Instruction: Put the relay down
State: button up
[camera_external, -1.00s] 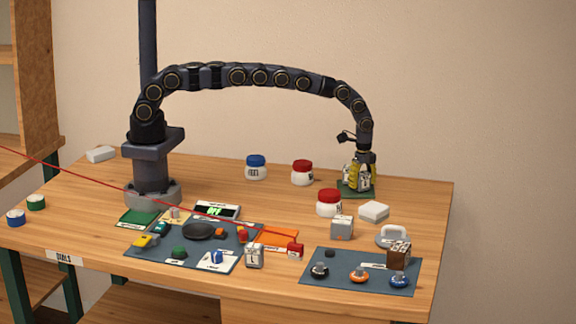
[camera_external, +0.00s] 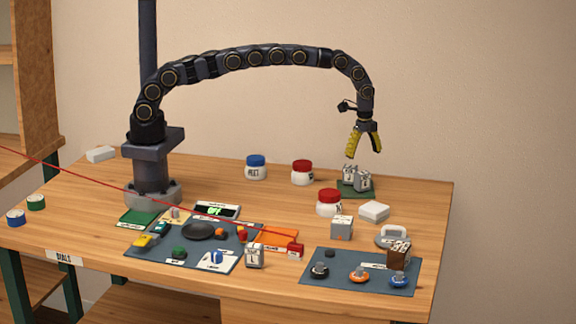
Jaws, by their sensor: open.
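My gripper (camera_external: 364,154) has yellow fingers spread apart. It is open and empty in the air above the back right of the table. Below it, small grey-white block-like parts (camera_external: 357,178) stand close together on a dark green mat (camera_external: 345,191). The relay is likely among them, but I cannot tell which one it is. The parts and the fingers are clearly apart.
Red-lidded jars (camera_external: 302,172) and a blue-lidded jar (camera_external: 255,167) stand left of the green mat. A blue-grey mat (camera_external: 340,283) holds several dials. A red line crosses the left side.

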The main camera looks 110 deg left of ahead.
aim_at(362, 173)
notch_tip(362, 173, up, 3)
jog(key=shift+r, duration=0.15)
jog(key=shift+d+r, duration=0.15)
jog(key=s+d+r+n, duration=0.4)
jog(key=s+d+r, duration=1.1)
jog(key=s+r, duration=0.1)
jog(key=s+d+n, duration=0.2)
jog(key=s+d, duration=0.1)
jog(key=s, duration=1)
jog(key=s+d+n+g, duration=0.1)
jog(key=s+d+n, duration=0.2)
jog(key=s, duration=1)
jog(key=shift+s+g, duration=0.2)
jog(key=shift+g, duration=0.1)
